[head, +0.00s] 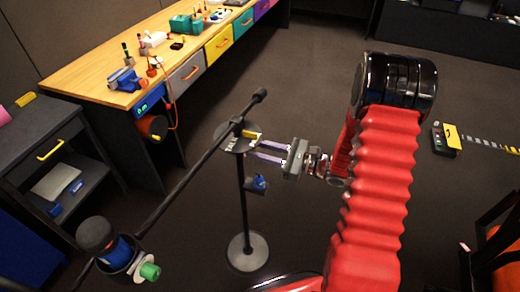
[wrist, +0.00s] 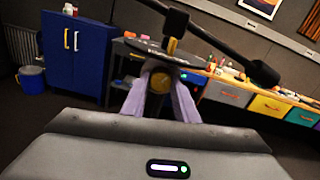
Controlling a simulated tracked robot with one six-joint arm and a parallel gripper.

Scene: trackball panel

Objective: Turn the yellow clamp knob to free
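The yellow clamp knob (wrist: 160,82) shows in the wrist view as a dull yellow round face below the edge of a dark disc (wrist: 178,56). My gripper (wrist: 161,88) has its two lilac fingers on either side of the knob, with no clear gap visible. Whether they press on it, I cannot tell. In the head view my gripper (head: 254,147) reaches in from the right at the disc (head: 228,139) on top of a black stand (head: 241,195). The knob itself is not clear there. A yellow upright piece (wrist: 173,46) stands above the disc.
A small blue part (head: 257,184) hangs at the post. A workbench (head: 130,62) with coloured drawers stands behind. Floor right of the stand is mostly open.

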